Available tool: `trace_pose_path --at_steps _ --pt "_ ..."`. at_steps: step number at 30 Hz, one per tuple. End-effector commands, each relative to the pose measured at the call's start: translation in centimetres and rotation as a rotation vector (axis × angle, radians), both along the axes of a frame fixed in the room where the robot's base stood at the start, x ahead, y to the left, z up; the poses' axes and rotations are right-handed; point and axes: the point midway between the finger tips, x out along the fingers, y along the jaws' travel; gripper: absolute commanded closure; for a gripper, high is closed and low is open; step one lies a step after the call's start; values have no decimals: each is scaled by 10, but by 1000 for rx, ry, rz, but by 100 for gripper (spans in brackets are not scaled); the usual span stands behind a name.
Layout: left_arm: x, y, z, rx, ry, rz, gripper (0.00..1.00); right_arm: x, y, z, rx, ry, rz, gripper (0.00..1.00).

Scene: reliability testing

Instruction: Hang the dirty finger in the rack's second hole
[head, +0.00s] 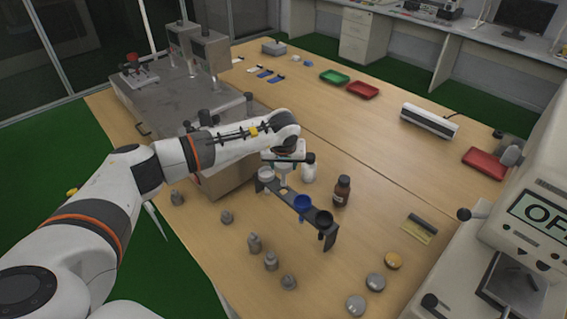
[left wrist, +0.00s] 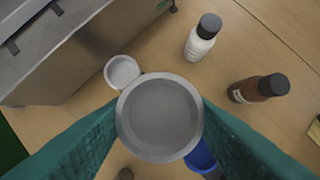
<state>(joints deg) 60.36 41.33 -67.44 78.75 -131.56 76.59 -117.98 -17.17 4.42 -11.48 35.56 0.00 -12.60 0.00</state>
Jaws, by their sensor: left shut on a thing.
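The dark rack (head: 331,237) stands on the wooden table in the head view. A pale cup (head: 265,173) sits at its left end. A blue funnel-like piece (head: 303,202) and a black one (head: 324,218) hang toward its right end. My left gripper (head: 284,163) is above the rack, between the pale cup and the blue piece. In the left wrist view its green fingers are shut on a round grey cup-like piece (left wrist: 160,117), seen from above. I take this as the dirty finger. The hole below it is hidden. My right gripper is not in view.
A white bottle (head: 309,172) and a brown bottle (head: 342,190) stand close behind the rack. Several small grey weights (head: 254,243) stand in front of it. A metal box-like machine (head: 226,175) is to the left. A white machine (head: 535,215) is at the right.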

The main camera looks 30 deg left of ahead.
Motion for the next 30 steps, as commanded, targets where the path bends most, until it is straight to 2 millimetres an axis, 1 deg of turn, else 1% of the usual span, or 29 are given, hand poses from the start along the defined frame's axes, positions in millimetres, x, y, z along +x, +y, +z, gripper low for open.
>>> trace_pose_path --at_steps 3,24,30 --pt "0 0 -7 0 0 0 76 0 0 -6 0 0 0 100" --pt "0 0 -34 -1 -1 1 76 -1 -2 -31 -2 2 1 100" --pt "0 0 -37 -1 -1 1 76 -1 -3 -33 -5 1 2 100"
